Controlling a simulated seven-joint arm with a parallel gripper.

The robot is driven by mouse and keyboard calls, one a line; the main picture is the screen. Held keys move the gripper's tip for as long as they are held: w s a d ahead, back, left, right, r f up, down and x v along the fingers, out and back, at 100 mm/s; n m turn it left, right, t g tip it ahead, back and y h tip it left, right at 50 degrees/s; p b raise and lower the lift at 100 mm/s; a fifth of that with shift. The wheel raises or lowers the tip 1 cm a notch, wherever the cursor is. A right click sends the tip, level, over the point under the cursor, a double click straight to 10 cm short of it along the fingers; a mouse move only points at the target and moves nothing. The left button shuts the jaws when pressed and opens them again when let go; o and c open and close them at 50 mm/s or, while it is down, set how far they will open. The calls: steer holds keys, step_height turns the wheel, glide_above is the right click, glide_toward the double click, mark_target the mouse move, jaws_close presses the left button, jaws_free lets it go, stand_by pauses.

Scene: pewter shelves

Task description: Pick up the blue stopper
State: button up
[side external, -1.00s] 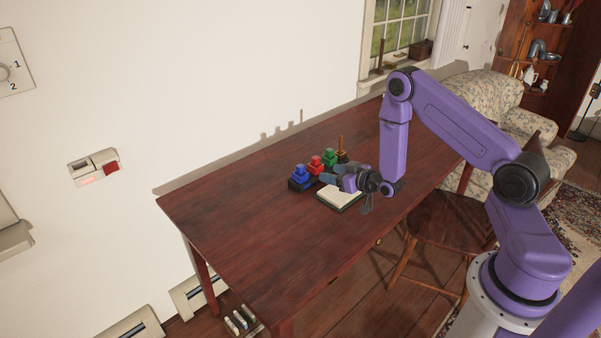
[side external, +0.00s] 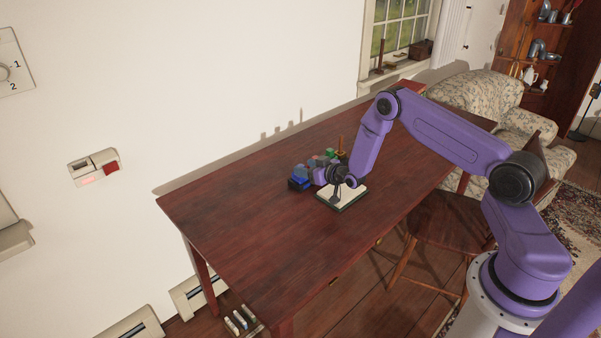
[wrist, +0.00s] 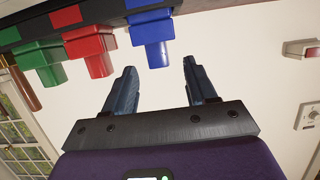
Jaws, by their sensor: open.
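The blue stopper (wrist: 152,38) sits in a dark holder (wrist: 92,15), at the end of a row with a red stopper (wrist: 90,52) and a green stopper (wrist: 42,62). In the wrist view my gripper (wrist: 159,66) is open and empty. The blue stopper is just ahead of its fingertips, roughly between their lines, with a small gap showing. In the side view my gripper (side external: 306,170) is low over the table beside the row and hides most of the stoppers. A bit of blue (side external: 299,181) shows below it.
An open book (side external: 343,196) lies on the dark red table (side external: 260,220) under my wrist. A brown upright thing (side external: 341,147) stands behind the row. The table's left part is clear. A white wall runs along the back.

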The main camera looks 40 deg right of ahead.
mark_target(302, 166)
steer(key=shift+x, duration=2.7)
steer(key=shift+f, duration=0.1)
steer(key=c, duration=1)
